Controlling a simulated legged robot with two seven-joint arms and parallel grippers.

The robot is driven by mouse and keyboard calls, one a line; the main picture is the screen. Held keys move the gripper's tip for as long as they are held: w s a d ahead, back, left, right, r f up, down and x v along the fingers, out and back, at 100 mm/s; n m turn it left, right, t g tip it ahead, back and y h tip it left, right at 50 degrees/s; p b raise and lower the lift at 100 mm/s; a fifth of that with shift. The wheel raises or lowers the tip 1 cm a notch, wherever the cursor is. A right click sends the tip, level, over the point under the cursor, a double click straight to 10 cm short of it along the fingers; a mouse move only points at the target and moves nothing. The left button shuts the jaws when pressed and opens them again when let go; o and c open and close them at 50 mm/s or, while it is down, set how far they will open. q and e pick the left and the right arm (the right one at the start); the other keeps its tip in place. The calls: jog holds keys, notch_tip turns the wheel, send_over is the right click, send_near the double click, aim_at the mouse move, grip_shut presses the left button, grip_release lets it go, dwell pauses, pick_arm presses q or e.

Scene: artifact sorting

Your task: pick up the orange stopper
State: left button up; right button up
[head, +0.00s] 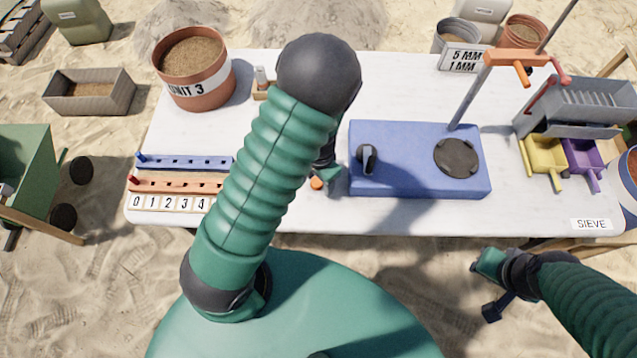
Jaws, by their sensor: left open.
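The orange stopper (317,183) is a small round orange spot near the front middle of the white table, left of the blue box. My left gripper (327,178) is open and close beside the stopper, just right of it. My own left arm hides much of this gripper, and I cannot tell whether a finger touches the stopper. My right gripper (491,285) hangs in front of the table at the lower right, away from the stopper; its jaws are too unclear to read.
The blue box (415,183) with a dark disc stands right of my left gripper. Blue (190,162) and orange (175,185) peg rails lie at the left. The UNIT 3 pot (196,88) stands behind them. The sieve (583,105) and yellow and purple scoops are right.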

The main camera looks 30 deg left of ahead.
pick_arm(q)
jog(key=c, duration=0.4)
jog(key=shift+s+a, duration=0.1)
jog(key=shift+a, duration=0.35)
jog(key=c, duration=0.7)
grip_shut()
jog(key=shift+d, duration=0.15)
jog(key=shift+d, duration=0.1)
